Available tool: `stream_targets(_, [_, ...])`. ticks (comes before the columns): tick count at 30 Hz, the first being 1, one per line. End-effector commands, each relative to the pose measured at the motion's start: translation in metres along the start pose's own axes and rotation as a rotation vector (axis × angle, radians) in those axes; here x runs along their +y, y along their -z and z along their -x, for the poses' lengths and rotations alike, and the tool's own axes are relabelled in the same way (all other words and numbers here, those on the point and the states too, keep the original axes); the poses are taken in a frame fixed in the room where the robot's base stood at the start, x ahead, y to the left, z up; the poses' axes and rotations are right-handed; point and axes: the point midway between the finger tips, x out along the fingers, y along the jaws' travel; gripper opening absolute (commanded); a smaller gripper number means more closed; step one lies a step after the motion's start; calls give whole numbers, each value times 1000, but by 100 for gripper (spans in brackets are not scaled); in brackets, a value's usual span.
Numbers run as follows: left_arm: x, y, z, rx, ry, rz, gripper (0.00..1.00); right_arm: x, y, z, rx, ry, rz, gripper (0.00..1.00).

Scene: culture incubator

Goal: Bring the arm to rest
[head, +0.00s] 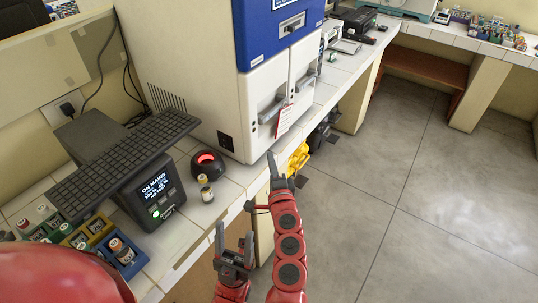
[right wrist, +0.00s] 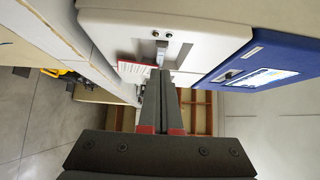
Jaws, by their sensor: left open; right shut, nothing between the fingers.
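My right gripper (head: 273,162) is shut and empty, just in front of the lower white part of the incubator (head: 190,50). In the right wrist view its two dark fingers (right wrist: 162,85) lie together, pointing towards a grey handle on the white front; I cannot tell whether they touch it. My left gripper (head: 234,240) is open and empty, low beside the counter's front edge, with its fingers pointing up. The incubator has a blue upper panel (head: 285,28), and its lower doors look closed. A red-and-white tag (head: 285,120) hangs on its front.
Open floor (head: 440,190) lies to the right.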

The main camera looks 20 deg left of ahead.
Motion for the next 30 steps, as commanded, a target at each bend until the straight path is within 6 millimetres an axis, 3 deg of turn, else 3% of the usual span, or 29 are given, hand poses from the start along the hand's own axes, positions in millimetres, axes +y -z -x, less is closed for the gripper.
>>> stream_targets(11, [0, 0, 2, 0, 0, 0, 60, 4, 3, 11, 8, -7, 5, 0])
stream_targets(14, [0, 0, 3, 0, 0, 0, 60, 20, 23, 15, 74, -29, 48, 0])
stream_targets(17, [0, -1, 4, 0, 0, 0, 60, 48, 69, 31, 219, -68, 153, 0])
stream_targets(20, [0, -1, 4, 0, 0, 0, 60, 74, 137, 65, 434, -103, 327, 0])
stream_targets(21, [0, -1, 5, 0, 0, 0, 60, 79, 165, 84, 530, -108, 412, 0])
stream_targets(23, [0, -1, 5, 0, 0, 0, 60, 78, 204, 118, 674, -101, 552, 0])
stream_targets(24, [0, -1, 6, 0, 0, 0, 60, 72, 226, 143, 770, -83, 656, 0])
stream_targets(27, [0, -1, 7, 0, 0, 0, 60, 36, 261, 210, 999, 18, 931, 0])
stream_targets(30, [0, -1, 8, 0, 0, 0, 60, -8, 258, 272, 1173, 191, 1192, 0])
